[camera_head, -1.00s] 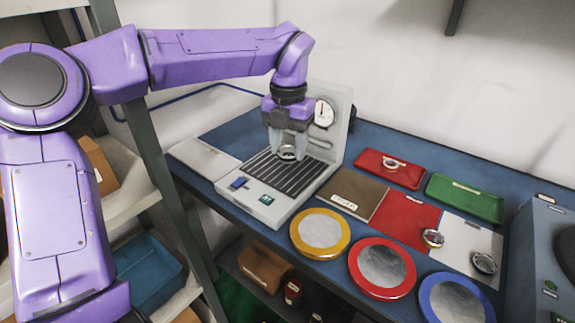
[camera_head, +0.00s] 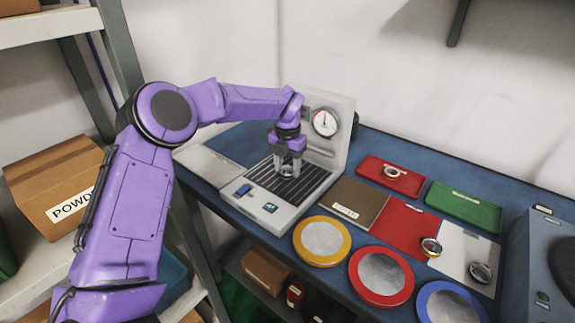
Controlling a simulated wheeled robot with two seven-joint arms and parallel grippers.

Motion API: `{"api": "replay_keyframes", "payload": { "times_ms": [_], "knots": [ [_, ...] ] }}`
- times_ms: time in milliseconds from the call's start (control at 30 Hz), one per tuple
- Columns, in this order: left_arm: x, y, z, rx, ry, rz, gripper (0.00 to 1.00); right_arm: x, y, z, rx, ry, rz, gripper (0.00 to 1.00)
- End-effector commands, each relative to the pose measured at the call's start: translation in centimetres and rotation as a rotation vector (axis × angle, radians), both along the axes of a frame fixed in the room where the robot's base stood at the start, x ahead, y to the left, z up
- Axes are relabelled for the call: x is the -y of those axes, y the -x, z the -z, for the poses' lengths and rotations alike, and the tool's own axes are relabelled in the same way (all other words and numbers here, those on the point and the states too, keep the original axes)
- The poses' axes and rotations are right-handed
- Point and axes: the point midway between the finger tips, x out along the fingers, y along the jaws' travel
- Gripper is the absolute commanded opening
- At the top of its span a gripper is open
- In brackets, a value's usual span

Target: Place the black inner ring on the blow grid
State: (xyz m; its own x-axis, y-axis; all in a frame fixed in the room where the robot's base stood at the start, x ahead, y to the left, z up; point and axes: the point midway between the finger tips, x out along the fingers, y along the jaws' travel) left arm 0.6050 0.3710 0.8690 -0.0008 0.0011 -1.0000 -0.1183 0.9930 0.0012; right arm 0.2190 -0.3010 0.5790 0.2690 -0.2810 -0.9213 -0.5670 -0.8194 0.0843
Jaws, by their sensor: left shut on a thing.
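The blow grid (camera_head: 306,190) is a dark slatted plate on a grey-white unit with a dial gauge (camera_head: 325,122) on its upright back. My left gripper (camera_head: 289,168) points straight down over the far part of the grid. It is shut on a small dark ring with a shiny rim, the black inner ring (camera_head: 288,174), which is partly hidden by the fingers. The ring is at or just above the slats; I cannot tell whether it touches them. My right gripper is not in view.
Rings lie in the red tray (camera_head: 371,172), at the red mat's edge (camera_head: 397,218) and on the white mat (camera_head: 457,250). A green tray (camera_head: 463,205) stands behind. Yellow, red and blue round dishes line the front. A shelf with a cardboard box (camera_head: 50,185) stands left.

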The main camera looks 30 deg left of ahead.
Motion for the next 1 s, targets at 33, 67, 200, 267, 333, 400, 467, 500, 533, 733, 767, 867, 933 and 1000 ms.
{"api": "replay_keyframes", "payload": {
  "times_ms": [33, 67, 200, 267, 333, 400, 467, 500, 533, 733, 767, 867, 933, 1000],
  "knots": [
    [0.0, 0.0, -0.1, 0.001, 0.0, 0.0, 0.17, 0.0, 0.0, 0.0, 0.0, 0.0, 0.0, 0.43],
    [0.0, 0.0, -0.1, 0.001, 0.0, 0.0, 0.17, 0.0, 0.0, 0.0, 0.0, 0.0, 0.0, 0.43],
    [0.0, 0.0, 0.3, 0.0, 0.001, 0.0, 0.17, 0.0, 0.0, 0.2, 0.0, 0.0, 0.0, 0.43],
    [0.0, 0.0, 0.3, 0.0, 0.0, 0.0, 0.6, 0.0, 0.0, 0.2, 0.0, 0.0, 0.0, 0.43],
    [0.0, 0.0, 0.3, 0.0, 0.0, 0.0, 0.75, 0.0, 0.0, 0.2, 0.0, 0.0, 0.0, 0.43],
    [0.0, 0.0, 0.3, 0.0, 0.0, 0.0, 0.75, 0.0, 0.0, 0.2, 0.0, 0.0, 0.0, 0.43],
    [0.0, 0.0, 0.2, 0.0, 0.0, 0.0, 0.75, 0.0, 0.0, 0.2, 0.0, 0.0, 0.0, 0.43],
    [0.0, 0.0, 0.2, 0.0, 0.0, 0.001, 0.75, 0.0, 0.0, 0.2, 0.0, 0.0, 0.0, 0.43],
    [0.0, 0.0, 0.2, 0.0, 0.0, 0.001, 0.75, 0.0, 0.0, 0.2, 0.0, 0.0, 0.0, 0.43],
    [0.0, -0.1, -1.4, 0.004, 0.001, 0.0, 0.75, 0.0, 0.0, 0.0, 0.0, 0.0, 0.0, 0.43],
    [0.0, -0.1, -2.0, 0.005, 0.0, 0.0, 0.75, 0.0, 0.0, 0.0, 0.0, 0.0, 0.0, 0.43],
    [0.1, -0.1, -4.6, 0.006, 0.001, 0.0, 0.75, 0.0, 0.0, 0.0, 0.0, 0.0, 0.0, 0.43],
    [0.0, -0.1, -6.5, 0.006, 0.0, 0.0, 0.75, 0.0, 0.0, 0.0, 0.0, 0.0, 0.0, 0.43],
    [0.0, -0.1, -8.3, 0.005, -0.001, 0.0, 0.75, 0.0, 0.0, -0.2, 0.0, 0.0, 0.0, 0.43]
  ]
}}
